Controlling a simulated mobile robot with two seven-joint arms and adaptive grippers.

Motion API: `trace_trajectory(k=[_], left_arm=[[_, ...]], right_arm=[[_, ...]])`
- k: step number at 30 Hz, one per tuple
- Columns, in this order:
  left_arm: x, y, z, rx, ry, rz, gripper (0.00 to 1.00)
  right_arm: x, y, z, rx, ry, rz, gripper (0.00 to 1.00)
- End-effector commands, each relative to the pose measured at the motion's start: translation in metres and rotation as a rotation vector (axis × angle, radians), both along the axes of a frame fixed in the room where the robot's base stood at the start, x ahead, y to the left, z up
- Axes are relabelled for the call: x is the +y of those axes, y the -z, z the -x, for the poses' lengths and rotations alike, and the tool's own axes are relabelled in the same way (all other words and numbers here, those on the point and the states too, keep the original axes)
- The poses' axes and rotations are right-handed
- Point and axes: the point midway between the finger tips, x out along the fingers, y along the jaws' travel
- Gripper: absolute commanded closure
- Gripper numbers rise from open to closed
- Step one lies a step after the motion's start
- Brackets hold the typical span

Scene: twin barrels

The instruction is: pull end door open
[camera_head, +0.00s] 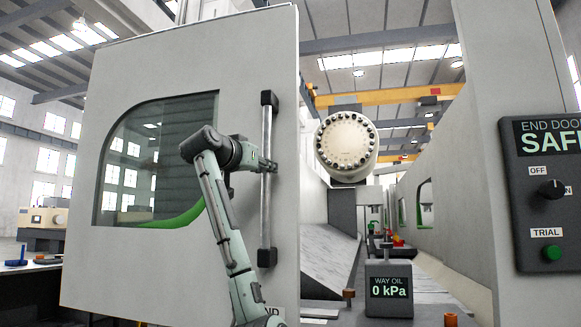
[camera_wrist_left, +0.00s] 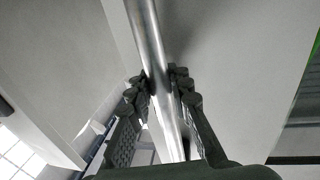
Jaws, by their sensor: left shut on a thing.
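The end door (camera_head: 190,60) is a large pale panel with a dark window (camera_head: 160,150) in the head view. It stands ajar, with an opening to its right. A vertical metal bar handle (camera_head: 266,205) with black end mounts runs along its right side. My left gripper (camera_head: 270,166) is shut on the handle at about mid-height. In the left wrist view, the fingers (camera_wrist_left: 162,82) sit on both sides of the shiny bar (camera_wrist_left: 150,40), and the door face (camera_wrist_left: 220,60) lies behind it. My right gripper is not in view.
A control panel (camera_head: 545,190) with a knob and green button is on the right post. A gauge box (camera_head: 388,290) reading "WAY OIL 0 kPa" stands at the lower middle. A round bolted barrel end (camera_head: 346,141) shows through the opening. A bench with small items is at far left.

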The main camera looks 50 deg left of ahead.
Motion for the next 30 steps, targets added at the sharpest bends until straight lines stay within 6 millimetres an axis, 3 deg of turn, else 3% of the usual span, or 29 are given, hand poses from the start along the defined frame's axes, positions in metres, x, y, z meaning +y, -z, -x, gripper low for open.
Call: trace_trajectory(k=[7, 19, 20, 24, 30], left_arm=[[0.018, 0.002, 0.010, 0.009, 0.006, 0.000, 1.00], [0.021, 0.002, 0.012, 0.006, 0.004, 0.000, 1.00], [0.021, 0.002, 0.012, 0.006, 0.004, 0.000, 0.81], [0.021, 0.002, 0.012, 0.006, 0.004, 0.000, 0.63], [0.020, 0.001, 0.011, 0.006, 0.006, -0.001, 0.59]], right_arm=[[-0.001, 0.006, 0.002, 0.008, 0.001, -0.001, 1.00], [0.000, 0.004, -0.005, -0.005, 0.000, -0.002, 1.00], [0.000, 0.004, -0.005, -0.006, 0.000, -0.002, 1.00], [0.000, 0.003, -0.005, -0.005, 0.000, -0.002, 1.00], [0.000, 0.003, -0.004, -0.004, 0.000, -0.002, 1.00]])
